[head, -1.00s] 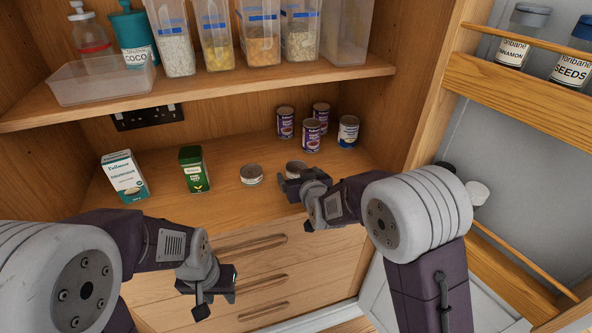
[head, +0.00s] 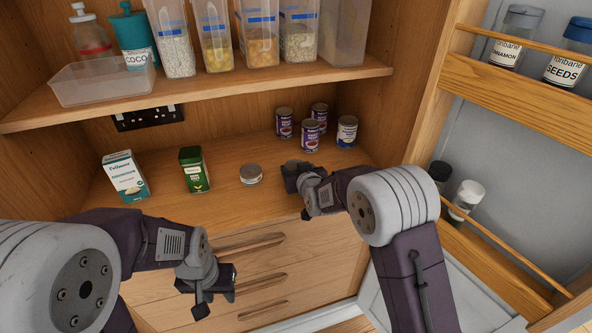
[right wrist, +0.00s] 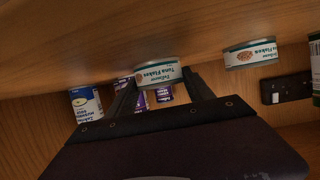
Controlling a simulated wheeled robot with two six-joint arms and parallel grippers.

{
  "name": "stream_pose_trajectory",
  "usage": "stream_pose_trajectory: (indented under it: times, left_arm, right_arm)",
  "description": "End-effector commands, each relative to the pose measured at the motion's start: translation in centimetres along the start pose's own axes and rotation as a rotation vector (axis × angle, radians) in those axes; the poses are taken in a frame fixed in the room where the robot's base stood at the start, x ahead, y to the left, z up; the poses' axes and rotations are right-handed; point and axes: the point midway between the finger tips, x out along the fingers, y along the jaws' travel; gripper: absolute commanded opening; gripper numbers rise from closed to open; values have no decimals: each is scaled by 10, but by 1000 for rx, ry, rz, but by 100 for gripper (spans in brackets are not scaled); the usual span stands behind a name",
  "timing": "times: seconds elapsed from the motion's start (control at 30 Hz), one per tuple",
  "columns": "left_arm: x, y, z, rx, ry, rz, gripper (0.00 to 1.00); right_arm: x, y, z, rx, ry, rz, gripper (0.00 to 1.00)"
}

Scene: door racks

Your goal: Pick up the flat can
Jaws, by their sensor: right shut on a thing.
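My right gripper (head: 290,175) is over the front right of the cabinet counter. In the right wrist view, its two fingers are shut on a flat tuna can (right wrist: 158,73), one finger on each side. In the head view the gripper hides most of this can. A second flat tuna can (head: 251,174) stands on the counter to the left, apart from the gripper; it also shows in the right wrist view (right wrist: 252,53). My left gripper (head: 222,290) is low in front of the drawers, away from both cans; its finger opening cannot be made out.
Several taller cans (head: 311,135) stand at the back right of the counter. A green box (head: 194,170) and a white-and-teal carton (head: 125,177) stand at the left. A shelf (head: 220,89) with containers hangs above. The open door rack (head: 515,100) is at the right.

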Motion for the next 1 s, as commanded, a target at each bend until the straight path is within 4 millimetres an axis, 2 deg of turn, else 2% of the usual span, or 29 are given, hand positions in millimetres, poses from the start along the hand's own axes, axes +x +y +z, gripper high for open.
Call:
stream_pose_trajectory:
  times: [0.17,0.37,0.57,0.7,0.9,1.0]
  left_arm:
    - [-1,0,0,0,0,0,36]
    - [-5,0,-1,0,0,0,36]
    - [2,0,0,0,0,0,36]
    - [-9,0,-1,0,0,0,36]
    - [-28,1,-3,0,0,0,36]
    - [-31,1,-3,0,0,0,36]
  right_arm:
    - [-4,0,-10,0,1,0,18]
    - [-18,1,-43,1,4,0,18]
    - [-36,49,-60,0,2,6,18]
    - [-49,76,-76,0,0,6,18]
    - [-62,106,-92,1,-1,5,18]
    - [-64,112,-93,1,-1,2,18]
